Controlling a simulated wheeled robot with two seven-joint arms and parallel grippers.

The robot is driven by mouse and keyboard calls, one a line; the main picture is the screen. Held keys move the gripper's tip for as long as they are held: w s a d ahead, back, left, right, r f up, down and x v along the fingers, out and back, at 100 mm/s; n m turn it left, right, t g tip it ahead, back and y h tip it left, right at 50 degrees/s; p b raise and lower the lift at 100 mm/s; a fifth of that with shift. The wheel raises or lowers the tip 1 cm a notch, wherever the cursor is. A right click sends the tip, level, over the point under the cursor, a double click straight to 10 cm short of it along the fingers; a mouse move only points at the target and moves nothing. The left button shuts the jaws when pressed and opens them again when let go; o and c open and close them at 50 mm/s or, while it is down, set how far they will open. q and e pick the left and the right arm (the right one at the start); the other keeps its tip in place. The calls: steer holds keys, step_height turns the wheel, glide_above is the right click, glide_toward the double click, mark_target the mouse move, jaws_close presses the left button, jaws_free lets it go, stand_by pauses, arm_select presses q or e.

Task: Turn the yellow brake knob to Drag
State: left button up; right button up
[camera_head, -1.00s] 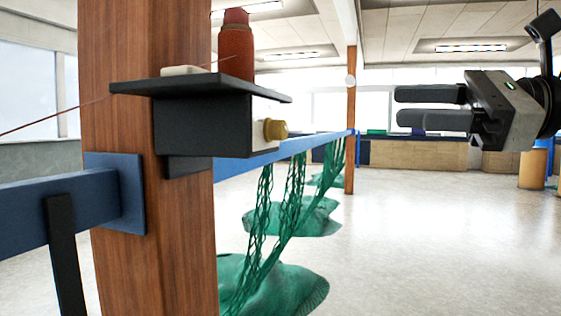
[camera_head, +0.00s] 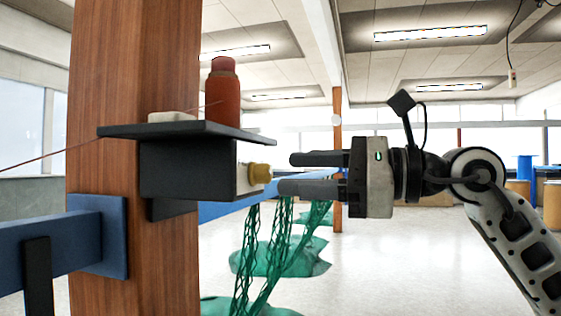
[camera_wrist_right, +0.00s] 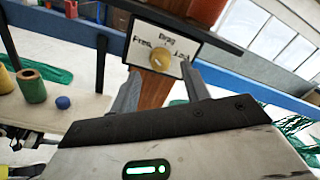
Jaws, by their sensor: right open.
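The yellow brake knob (camera_head: 260,173) sticks out from the right face of a dark box (camera_head: 185,167) on the wooden post. In the right wrist view, the knob (camera_wrist_right: 162,58) sits on a white plate (camera_wrist_right: 183,47) lettered Free at left, Drag at top and Lock at right. A small pale mark shows on the knob, but I cannot tell which word it points to. My right gripper (camera_head: 287,174) is open and empty. Its fingertips point at the knob from the right, a short gap away. My left gripper is not in view.
A red spool (camera_head: 223,95) stands on the box's dark top plate, with a thin red line running left. The wooden post (camera_head: 130,60) and blue rail (camera_head: 45,248) are at left. Green nets (camera_head: 280,255) hang below and behind the knob. Open floor lies at right.

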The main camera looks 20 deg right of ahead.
mark_target(270, 173)
steer(key=shift+x, duration=1.2)
steer(key=shift+w+a, duration=0.3)
steer(key=shift+a, duration=0.15)
steer(key=c, duration=1)
